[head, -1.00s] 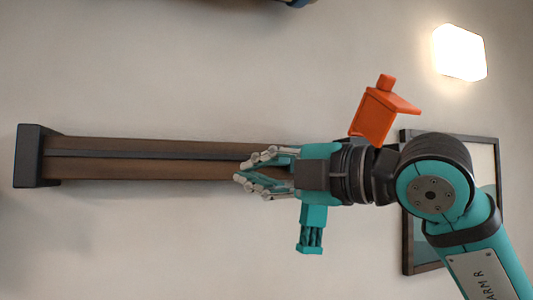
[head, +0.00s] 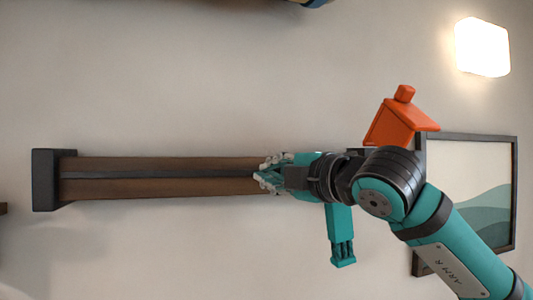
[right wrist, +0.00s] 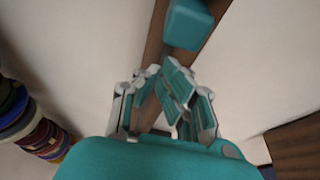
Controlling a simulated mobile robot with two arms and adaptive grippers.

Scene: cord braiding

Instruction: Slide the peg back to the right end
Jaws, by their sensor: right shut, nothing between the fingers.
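The dark wooden rail (head: 150,187) with a black groove runs level across the wall in the head view and also shows in the right wrist view (right wrist: 155,38). My right gripper (head: 262,175) is shut and empty, its fingertips over the rail's right part. In the right wrist view (right wrist: 170,85) the fingers are bunched together. A teal block (right wrist: 188,22) lies beyond them over the rail there; I cannot tell whether it is the peg. A teal piece with a ridged end (head: 341,238) hangs below my wrist. My wrist and arm hide the rail's right end.
A black end block (head: 47,180) caps the rail's left end. An orange house-shaped piece (head: 400,122) shows above my forearm. A framed picture (head: 485,165) and a bright lamp (head: 482,46) are at the right. Coloured spools (right wrist: 30,125) stand at left in the right wrist view.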

